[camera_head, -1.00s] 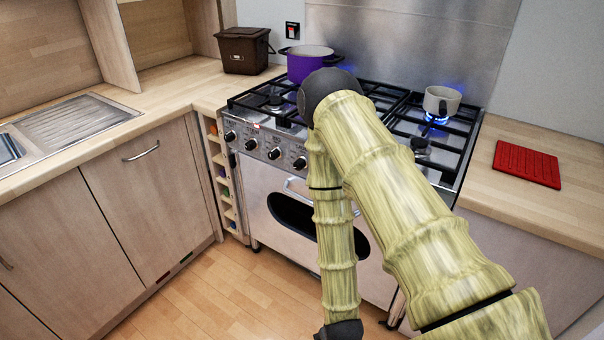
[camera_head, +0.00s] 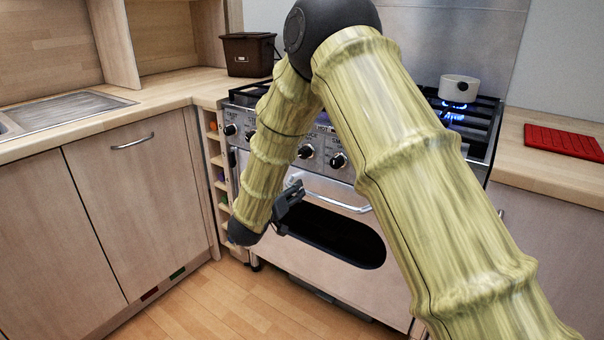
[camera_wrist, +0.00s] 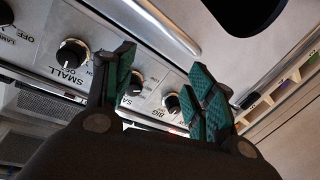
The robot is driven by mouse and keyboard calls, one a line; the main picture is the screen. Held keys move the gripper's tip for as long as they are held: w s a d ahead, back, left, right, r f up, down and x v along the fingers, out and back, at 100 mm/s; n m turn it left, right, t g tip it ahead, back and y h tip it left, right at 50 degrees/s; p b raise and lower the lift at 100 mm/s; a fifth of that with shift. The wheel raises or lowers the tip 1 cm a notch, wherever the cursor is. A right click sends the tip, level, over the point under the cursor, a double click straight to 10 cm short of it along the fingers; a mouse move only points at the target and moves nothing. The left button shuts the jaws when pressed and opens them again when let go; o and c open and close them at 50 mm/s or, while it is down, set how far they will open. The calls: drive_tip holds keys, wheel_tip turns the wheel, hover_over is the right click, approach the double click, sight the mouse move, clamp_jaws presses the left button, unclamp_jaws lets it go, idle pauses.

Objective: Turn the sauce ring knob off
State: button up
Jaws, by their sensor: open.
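In the wrist view, the sauce knob (camera_wrist: 136,86) is a dark knob on the steel control panel, beside a label whose visible letters are "SA". One finger of my gripper (camera_wrist: 163,66) partly covers that label. My gripper is open and empty, its green-padded fingers apart. The knob marked BIG (camera_wrist: 172,103) shows between the fingers, and the knob marked SMALL (camera_wrist: 72,54) is left of them. In the head view, my gripper (camera_head: 292,192) is in front of the oven, below the knob row.
A white pot (camera_head: 459,88) stands over a lit blue burner on the hob. The oven handle (camera_head: 335,196) crosses the front near my gripper. A red mat (camera_head: 564,141) lies on the right counter. A brown bin (camera_head: 248,54) stands on the left counter.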

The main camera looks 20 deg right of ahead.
sight(302, 155)
wheel_tip(302, 155, up, 7)
drive_tip(key=w+a+m+g+h+b, duration=0.1)
drive_tip(key=w+m+g+h+b, duration=0.1)
drive_tip(key=m+h+b, duration=0.15)
drive_tip(key=shift+n, duration=0.35)
drive_tip(key=b+x, duration=0.1)
drive_tip(key=x, duration=0.2)
drive_tip(key=b+x, duration=0.1)
drive_tip(key=x, duration=0.2)
drive_tip(key=b+x, duration=0.1)
drive_tip(key=x, duration=0.3)
drive_tip(key=shift+r+b, duration=0.3)
drive_tip(key=shift+r, duration=0.05)
